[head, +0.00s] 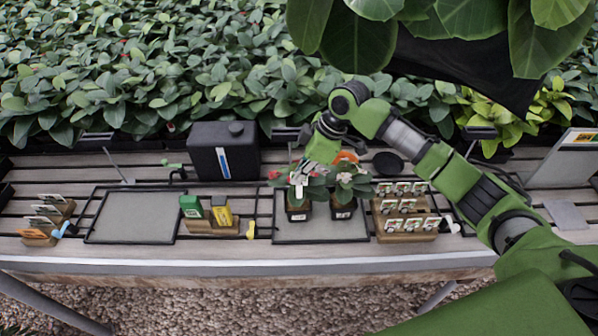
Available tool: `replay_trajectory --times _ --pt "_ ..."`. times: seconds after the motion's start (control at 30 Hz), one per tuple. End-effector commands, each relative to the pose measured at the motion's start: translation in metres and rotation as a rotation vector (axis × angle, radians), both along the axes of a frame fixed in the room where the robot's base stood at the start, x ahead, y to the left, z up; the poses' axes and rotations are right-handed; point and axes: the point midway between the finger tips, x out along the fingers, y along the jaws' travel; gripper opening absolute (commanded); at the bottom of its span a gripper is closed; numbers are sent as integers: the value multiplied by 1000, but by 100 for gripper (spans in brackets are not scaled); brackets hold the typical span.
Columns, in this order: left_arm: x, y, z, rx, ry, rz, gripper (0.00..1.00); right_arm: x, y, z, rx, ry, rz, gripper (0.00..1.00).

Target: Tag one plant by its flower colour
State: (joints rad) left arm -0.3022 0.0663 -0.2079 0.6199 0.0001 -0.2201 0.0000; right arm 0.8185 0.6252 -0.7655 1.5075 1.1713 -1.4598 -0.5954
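Two small potted plants stand side by side on the grey mat (250,230) at the middle of the bench. The left plant (284,182) shows red-pink blooms, and its dark pot (297,215) has a white label. The right plant (358,192) shows an orange bloom and some pale ones above a similar pot (343,211). My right gripper (304,173) reaches down over the left plant's leaves. A small pale piece shows at its fingertips. I cannot tell whether it is held or how far the fingers are closed. My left gripper is not in view.
A tiered wooden rack (404,237) with several white picture tags stands right of the plants. Another tag rack (52,222) stands far left. The left tray (130,215) is empty. A dark canister (223,150) stands behind.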

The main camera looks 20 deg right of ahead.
Motion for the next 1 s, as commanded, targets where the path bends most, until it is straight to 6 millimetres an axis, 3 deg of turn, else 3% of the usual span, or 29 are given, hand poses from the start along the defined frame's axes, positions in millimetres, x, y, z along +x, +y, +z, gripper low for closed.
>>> replay_trajectory --times 0.33,0.8,1.0 --pt "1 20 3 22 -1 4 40 11 -3 -23 -3 -1 148 0" --pt "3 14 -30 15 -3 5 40 11 -3 -53 -3 -4 148 0" --pt "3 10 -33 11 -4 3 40 11 -3 -55 -2 -3 147 0"
